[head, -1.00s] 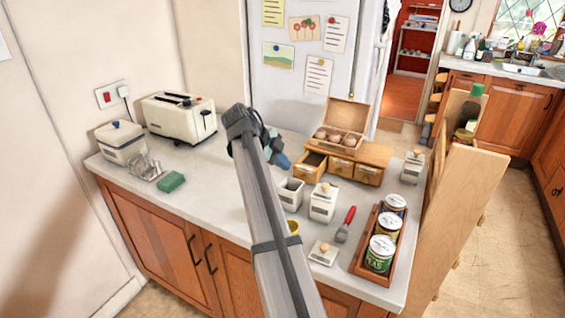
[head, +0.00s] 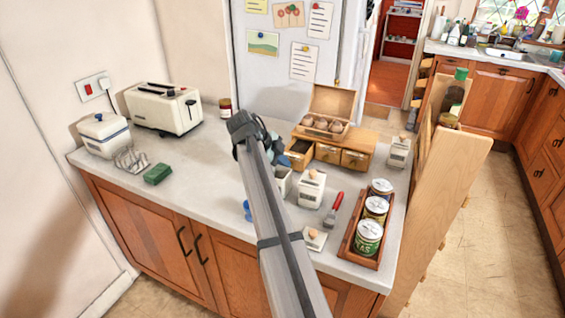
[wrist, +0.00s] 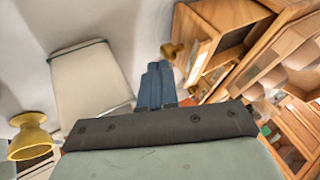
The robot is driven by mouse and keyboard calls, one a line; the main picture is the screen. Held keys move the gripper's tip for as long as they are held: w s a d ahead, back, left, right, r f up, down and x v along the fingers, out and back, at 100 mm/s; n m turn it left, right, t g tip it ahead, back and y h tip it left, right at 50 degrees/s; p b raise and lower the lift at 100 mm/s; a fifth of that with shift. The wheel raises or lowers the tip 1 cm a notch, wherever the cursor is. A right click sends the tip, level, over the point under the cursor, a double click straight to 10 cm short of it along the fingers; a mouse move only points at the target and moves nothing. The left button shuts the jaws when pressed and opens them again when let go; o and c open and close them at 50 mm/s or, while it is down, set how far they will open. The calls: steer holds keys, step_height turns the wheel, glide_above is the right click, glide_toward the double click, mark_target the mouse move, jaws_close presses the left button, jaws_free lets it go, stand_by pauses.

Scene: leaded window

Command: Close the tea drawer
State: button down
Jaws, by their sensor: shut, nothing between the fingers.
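The wooden tea chest (head: 357,141) stands on the counter with a row of small drawers under an open-lidded box. Its left drawer (head: 299,152) is pulled out; the other drawers look shut. In the wrist view the open drawer (wrist: 205,45) shows its hollow inside and a round knob (wrist: 172,50) on its front. My gripper (wrist: 159,70) is shut and empty, its fingertips close to the knob; I cannot tell whether they touch. In the head view my gripper (head: 284,161) is just left of the open drawer, partly hidden by my arm.
White canisters (head: 311,189) stand in front of the chest. A yellow egg cup (wrist: 28,135) shows in the wrist view. A tray of tins (head: 366,238) is at the front right. The counter's left middle is mostly clear.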

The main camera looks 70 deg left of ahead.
steer(key=w+a, duration=0.6)
steer(key=a, duration=0.1)
steer(key=shift+w, duration=0.25)
steer(key=shift+w+a, duration=0.1)
steer(key=shift+w, duration=0.2)
steer(key=v, duration=1)
